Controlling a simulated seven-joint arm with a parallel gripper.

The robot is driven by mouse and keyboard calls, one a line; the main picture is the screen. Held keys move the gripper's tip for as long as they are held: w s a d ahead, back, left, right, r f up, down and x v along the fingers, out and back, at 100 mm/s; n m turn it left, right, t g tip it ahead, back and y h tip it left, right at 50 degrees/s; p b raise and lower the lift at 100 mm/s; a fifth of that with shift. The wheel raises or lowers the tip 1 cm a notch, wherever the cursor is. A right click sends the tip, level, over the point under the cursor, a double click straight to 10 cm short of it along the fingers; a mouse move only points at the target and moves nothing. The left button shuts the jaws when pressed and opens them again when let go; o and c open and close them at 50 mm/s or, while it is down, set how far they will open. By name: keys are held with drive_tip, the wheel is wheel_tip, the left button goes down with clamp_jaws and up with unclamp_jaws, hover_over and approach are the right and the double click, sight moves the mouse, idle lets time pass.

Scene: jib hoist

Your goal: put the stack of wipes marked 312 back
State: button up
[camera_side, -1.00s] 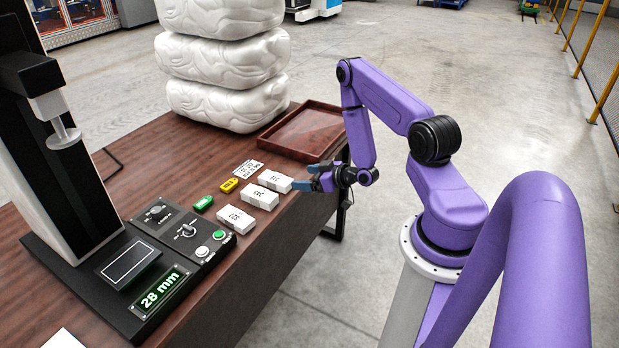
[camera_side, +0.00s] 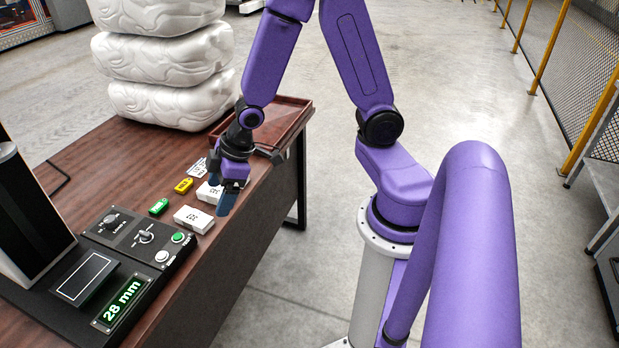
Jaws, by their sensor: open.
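Several white stacks with dark printed numbers lay in a row on the brown table; two show now. The nearer white stack (camera_side: 193,219) lies flat near the table's right edge, its number too small to read surely. A second white stack (camera_side: 208,193) lies just behind it, partly covered by my gripper. A third is hidden behind my gripper. I cannot tell which one is marked 312. My gripper (camera_side: 221,190) is open, its blue fingers pointing down over the row beside the second stack. No stack is seen held between the fingers.
A green tag (camera_side: 158,206), a yellow tag (camera_side: 184,185) and a printed card (camera_side: 197,168) lie left of the stacks. A control box (camera_side: 140,238) and a display reading 28 mm (camera_side: 119,302) stand in front. A reddish-brown tray (camera_side: 291,107) and white wrapped bundles (camera_side: 170,105) are behind.

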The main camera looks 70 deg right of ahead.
drive_tip(key=s+r+n+g, duration=0.1)
drive_tip(key=s+r, duration=0.2)
drive_tip(key=s, duration=0.4)
drive_tip(key=s+r+n+g+h, duration=0.1)
drive_tip(key=s+r, duration=0.2)
drive_tip(key=s, duration=0.4)
drive_tip(key=s+a+r+n+g+h, duration=0.1)
drive_tip(key=s+r+g, duration=0.1)
drive_tip(key=s+r, duration=0.2)
drive_tip(key=s, duration=0.3)
drive_tip(key=shift+n, duration=0.3)
